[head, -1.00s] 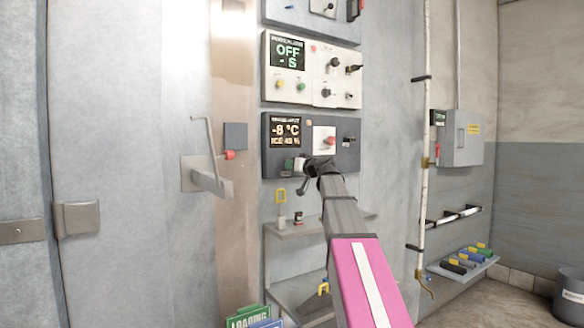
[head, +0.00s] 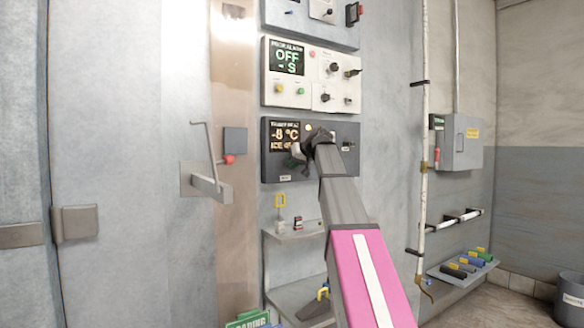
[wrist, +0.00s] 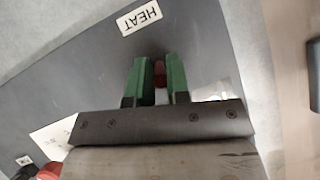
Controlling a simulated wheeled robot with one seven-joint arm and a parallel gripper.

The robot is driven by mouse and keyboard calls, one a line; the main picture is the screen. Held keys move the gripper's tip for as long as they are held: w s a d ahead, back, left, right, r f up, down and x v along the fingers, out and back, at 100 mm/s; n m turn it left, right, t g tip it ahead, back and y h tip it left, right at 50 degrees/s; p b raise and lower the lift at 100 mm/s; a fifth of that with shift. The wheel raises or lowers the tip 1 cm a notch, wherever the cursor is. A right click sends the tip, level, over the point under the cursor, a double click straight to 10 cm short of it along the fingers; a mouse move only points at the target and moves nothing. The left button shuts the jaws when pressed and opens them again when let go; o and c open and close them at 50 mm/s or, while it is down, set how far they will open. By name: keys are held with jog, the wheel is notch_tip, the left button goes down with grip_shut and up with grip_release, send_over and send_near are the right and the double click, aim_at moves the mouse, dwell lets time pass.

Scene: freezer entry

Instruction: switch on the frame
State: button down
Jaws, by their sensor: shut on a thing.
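The dark grey panel (head: 348,168) on the wall has a lit display (head: 284,135) reading -8 °C with an ICE line partly covered. My gripper (head: 298,157) is at this panel, just below and right of the display. In the wrist view, the green fingers of my gripper (wrist: 160,67) are shut on a small red switch part (wrist: 160,76). The label HEAT (wrist: 141,17) is beside it on the panel. The fingers hide most of the switch, so its position cannot be told.
A white panel (head: 311,96) reading OFF with knobs and buttons is just above. A door handle (head: 209,180) juts out at left. A shelf (head: 290,236) is below. A vertical pipe (head: 424,130) and a grey box (head: 461,142) are at right.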

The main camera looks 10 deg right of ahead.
jog(key=shift+a+r+g+h, duration=0.1)
jog(key=shift+r+g+h, duration=0.2)
jog(key=shift+g, duration=0.4)
jog(key=c, duration=1.1)
grip_release()
jog(key=v, duration=1)
jog(key=shift+s+r, duration=0.2)
jog(key=shift+s, duration=0.05)
jog(key=shift+s, duration=0.1)
